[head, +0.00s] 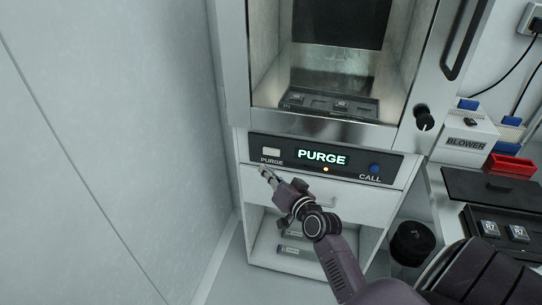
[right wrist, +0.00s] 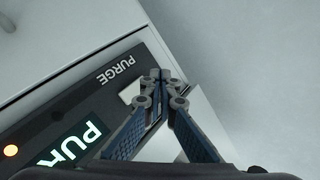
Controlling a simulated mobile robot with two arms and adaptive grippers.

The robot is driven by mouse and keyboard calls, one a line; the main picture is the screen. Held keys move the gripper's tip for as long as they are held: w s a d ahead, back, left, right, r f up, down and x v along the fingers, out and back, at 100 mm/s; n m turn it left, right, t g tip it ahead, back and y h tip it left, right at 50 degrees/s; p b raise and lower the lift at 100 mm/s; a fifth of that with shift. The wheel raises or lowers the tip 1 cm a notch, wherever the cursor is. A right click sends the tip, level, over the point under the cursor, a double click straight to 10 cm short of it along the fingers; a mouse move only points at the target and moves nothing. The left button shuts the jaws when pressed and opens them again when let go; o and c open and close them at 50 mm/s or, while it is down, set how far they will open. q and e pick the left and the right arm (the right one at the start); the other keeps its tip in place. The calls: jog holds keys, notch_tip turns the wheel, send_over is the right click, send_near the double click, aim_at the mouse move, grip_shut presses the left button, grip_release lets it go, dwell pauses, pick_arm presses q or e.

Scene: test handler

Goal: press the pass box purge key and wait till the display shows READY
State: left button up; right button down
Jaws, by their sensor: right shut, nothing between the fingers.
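The pass box (head: 239,75) stands in the middle of the head view with a dark control panel below its window. The display (head: 322,157) reads PURGE in lit letters, and an amber lamp (head: 326,169) glows below it. The pale purge key (head: 271,152) is at the panel's left end, above its PURGE label. My right gripper (head: 264,170) is shut and empty, with its tips just below that label. My left gripper is not in view.
A blue CALL button (head: 375,169) is at the panel's right end. A black knob (head: 425,121) sticks out beside the window. A BLOWER box (head: 466,143), a red bin (head: 510,166) and a dark tray (head: 480,218) are at right. A black bin (head: 412,242) stands below.

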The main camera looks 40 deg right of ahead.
aim_at(266, 153)
jog(key=w+d+b, duration=0.1)
jog(key=w+d, duration=0.2)
jog(key=shift+d, duration=0.3)
jog(key=shift+w+d, duration=0.1)
jog(key=shift+w, duration=0.05)
dwell(1.2)
jog(key=shift+w+d, duration=0.15)
jog(key=shift+d, duration=0.1)
jog(key=shift+w+d+b, duration=0.3)
jog(key=shift+d, duration=0.05)
dwell(0.9)
jog(key=shift+a, duration=0.1)
jog(key=shift+s+a+p, duration=0.55)
jog(key=shift+s+a, duration=0.05)
